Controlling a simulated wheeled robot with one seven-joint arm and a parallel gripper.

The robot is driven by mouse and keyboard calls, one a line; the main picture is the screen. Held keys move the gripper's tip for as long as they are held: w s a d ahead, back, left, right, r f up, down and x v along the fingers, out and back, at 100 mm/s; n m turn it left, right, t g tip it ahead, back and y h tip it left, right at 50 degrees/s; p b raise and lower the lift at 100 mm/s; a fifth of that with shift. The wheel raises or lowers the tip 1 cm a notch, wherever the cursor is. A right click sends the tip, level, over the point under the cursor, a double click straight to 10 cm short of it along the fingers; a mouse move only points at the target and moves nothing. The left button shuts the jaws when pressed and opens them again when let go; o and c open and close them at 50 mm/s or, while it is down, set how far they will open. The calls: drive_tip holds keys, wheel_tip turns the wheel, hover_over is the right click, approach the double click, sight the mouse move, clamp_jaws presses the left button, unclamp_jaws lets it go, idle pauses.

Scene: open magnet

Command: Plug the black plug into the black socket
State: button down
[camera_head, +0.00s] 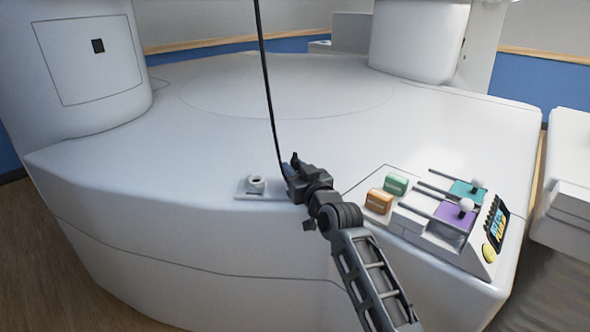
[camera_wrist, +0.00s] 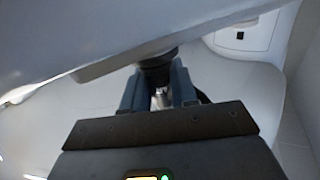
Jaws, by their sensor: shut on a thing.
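My gripper (camera_head: 293,168) is above the front edge of the white magnet housing, just right of a small white plate with a ring. It is shut on the black plug, whose cable (camera_head: 268,95) rises out of the top of the picture. The wrist view shows a dark round body of the plug (camera_wrist: 157,72) between my fingers (camera_wrist: 158,92); fingers and arm mostly hide it in the head view. The black socket (camera_head: 98,46) looks like a small dark square in a panel on the upper left column, well apart from my gripper. It also shows in the wrist view (camera_wrist: 240,35).
The white plate with a ring (camera_head: 257,184) lies beside my gripper. A control panel with green (camera_head: 396,184) and orange (camera_head: 379,201) blocks, levers and a small screen (camera_head: 496,226) stands at right. The broad white top (camera_head: 200,110) toward the socket is clear.

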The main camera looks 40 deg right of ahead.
drive_tip(key=shift+f, duration=0.25)
drive_tip(key=c, duration=0.8)
unclamp_jaws()
drive_tip(key=shift+v, duration=3.9)
